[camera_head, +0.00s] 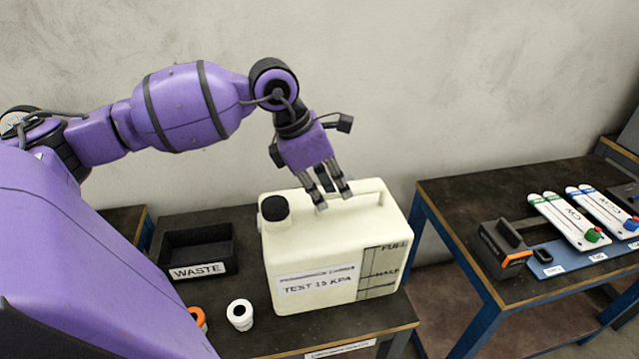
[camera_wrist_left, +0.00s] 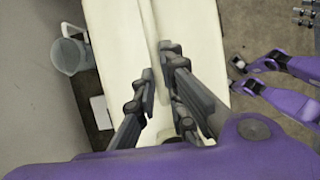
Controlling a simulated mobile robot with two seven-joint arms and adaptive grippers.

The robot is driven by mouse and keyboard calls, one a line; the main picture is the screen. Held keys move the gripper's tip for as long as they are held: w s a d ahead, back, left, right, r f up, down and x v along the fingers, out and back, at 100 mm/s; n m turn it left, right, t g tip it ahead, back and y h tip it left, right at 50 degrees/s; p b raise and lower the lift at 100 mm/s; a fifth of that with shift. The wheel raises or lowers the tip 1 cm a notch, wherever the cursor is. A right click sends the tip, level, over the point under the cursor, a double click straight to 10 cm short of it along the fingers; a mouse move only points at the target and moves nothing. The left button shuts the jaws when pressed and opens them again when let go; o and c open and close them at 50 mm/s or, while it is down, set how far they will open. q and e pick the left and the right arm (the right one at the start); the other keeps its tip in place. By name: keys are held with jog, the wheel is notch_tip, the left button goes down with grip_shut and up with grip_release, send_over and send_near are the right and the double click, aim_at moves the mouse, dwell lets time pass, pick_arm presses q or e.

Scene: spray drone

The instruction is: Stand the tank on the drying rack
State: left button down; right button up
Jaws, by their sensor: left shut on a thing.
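The tank (camera_head: 315,285) is a cream jerrycan with a black cap at its upper left and a label reading "TEST 15 KPA". It stands upright at the front right of the dark bench in the head view; I cannot tell whether its base touches the bench. My left gripper (camera_head: 334,197) comes down from above and is shut on the tank's top handle (camera_head: 365,193). In the left wrist view the gripper's fingers (camera_wrist_left: 160,68) are on either side of the cream handle bar. I cannot make out a drying rack.
A black WASTE bin (camera_head: 197,252) and a white-ringed cap (camera_head: 240,314) are left of the tank. A grey jug (camera_wrist_left: 68,55) shows in the wrist view.

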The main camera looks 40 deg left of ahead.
pick_arm(q)
jog(key=shift+w+d+f, duration=0.2)
jog(key=shift+w+f, duration=0.05)
jog(key=shift+w, duration=0.2)
jog(key=shift+w+f, duration=0.15)
jog(key=shift+f, duration=0.75)
jog(key=shift+w+f, duration=0.1)
jog(key=shift+f, duration=0.8)
jog(key=c, duration=2.3)
grip_release()
jog(key=shift+s+f, duration=0.15)
jog(key=shift+f, duration=0.1)
jog(key=o, duration=0.5)
jog(key=v, duration=1.2)
jog(key=shift+d+r+p, duration=0.1)
jog(key=shift+p, duration=0.3)
